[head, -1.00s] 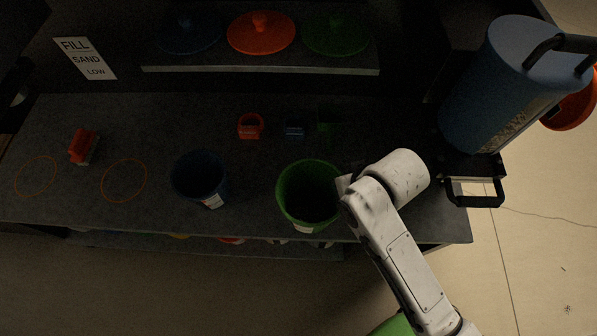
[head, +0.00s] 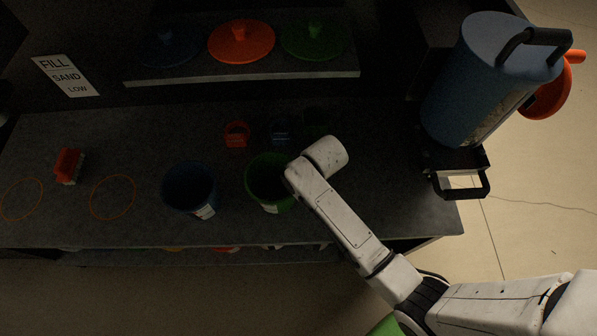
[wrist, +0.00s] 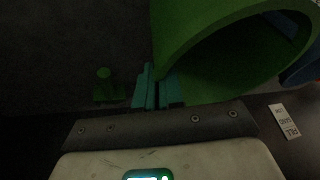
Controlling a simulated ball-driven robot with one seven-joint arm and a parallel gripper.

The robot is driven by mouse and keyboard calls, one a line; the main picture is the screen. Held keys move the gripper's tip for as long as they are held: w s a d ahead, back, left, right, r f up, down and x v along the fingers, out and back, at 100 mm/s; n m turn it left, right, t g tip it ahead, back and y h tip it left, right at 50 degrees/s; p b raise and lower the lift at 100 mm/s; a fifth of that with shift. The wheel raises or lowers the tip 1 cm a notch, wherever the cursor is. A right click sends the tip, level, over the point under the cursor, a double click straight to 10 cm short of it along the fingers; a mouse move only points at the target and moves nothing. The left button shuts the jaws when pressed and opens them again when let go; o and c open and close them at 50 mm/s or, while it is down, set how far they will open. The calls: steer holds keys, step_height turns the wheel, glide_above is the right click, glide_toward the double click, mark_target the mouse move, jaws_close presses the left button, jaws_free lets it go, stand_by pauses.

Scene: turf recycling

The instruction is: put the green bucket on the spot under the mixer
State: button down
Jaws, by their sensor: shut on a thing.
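The green bucket (head: 266,187) is upright at the middle of the dark counter, just right of the blue bucket (head: 190,188). In the wrist view, its green wall and rim (wrist: 205,25) fill the upper right. My gripper (wrist: 158,88) has its teal fingers shut on the bucket's rim; in the head view my wrist hides them. I cannot tell whether the bucket touches the counter. Two thin orange rings (head: 113,219) mark spots on the counter's left part. I cannot tell for sure which thing is the mixer.
A red-orange block (head: 69,165) lies between the rings. Small orange (head: 236,135), blue and green items stand behind the buckets. A shelf (head: 240,77) holds three lids. A large blue cylinder (head: 485,85) stands at right. A sign reads FILL SAND LOW (head: 66,76).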

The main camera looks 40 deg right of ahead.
steer(key=shift+f, duration=0.55)
steer(key=shift+f, duration=0.2)
steer(key=c, duration=1.3)
jaws_free()
steer(key=shift+o, duration=0.2)
